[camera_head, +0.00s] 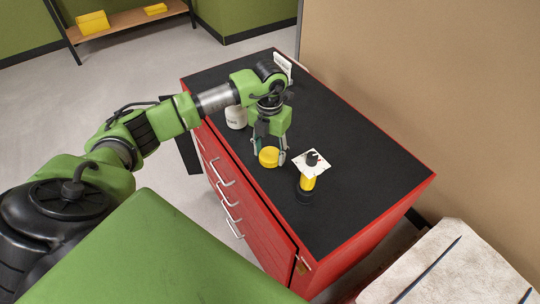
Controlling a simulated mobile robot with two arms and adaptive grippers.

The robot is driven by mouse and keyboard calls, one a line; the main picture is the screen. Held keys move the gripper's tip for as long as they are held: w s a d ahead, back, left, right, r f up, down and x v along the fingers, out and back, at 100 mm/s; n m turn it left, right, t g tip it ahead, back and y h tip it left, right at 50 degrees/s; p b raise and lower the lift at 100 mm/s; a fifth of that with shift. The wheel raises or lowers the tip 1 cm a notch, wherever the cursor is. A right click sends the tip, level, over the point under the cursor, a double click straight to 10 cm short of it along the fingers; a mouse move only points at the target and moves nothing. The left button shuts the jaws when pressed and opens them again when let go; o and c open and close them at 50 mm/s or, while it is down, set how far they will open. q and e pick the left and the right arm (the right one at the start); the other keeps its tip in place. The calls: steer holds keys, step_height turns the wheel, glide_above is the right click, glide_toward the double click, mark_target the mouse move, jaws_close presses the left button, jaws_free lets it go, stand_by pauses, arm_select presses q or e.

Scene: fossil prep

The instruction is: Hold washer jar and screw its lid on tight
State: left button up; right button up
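The white washer jar (236,118) with dark print stands on the black cabinet top, behind and left of my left gripper and partly hidden by it. A round yellow lid (269,157) shows between the fingertips, low over or on the black top. My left gripper (268,152) points down with its fingers spread to either side of the lid. I cannot tell whether they touch it. My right gripper is not in view.
The red cabinet's black top (370,180) is clear toward the right. A white sign (283,67) stands at the back. A pale slab (455,270) lies at lower right.

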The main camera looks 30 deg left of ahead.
mark_target(270, 155)
arm_select(q)
step_height(270, 155, up, 10)
steer(key=b, duration=0.1)
steer(key=shift+b, duration=0.35)
steer(key=shift+o, duration=0.8)
steer(key=c, duration=1.1)
